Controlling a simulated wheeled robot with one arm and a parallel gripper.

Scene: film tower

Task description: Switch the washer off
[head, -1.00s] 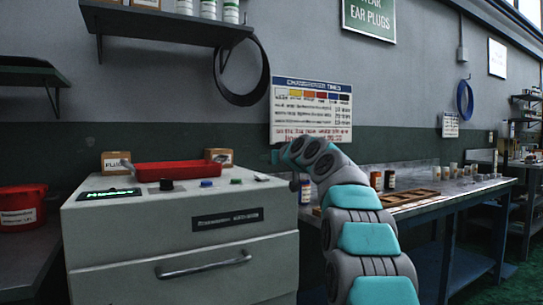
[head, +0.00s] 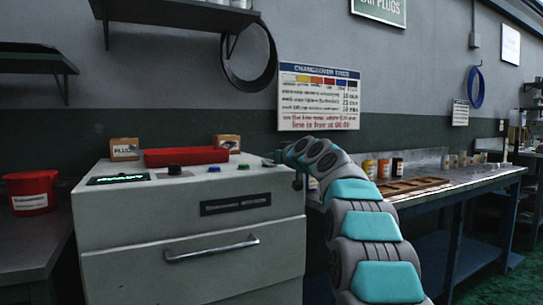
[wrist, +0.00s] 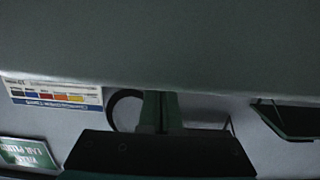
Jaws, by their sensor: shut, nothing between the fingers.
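The washer is a grey cabinet (head: 190,262) at left centre in the head view, with a drawer handle (head: 212,249) on its front. On its top are a lit display with green text (head: 117,180), a black knob (head: 174,170), a blue button (head: 214,169) and a green button (head: 243,167). My arm rises at the right and bends toward the washer's right edge; my gripper is mostly hidden there behind the arm. In the wrist view my gripper (wrist: 160,96) is shut and empty, below a large grey surface that I cannot identify for sure.
A red tray (head: 187,156) and small cardboard boxes (head: 125,149) are at the back of the washer top. A red bucket (head: 31,193) stands left. A workbench with bottles and a wooden tray (head: 410,188) is right. A shelf (head: 170,12) hangs above.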

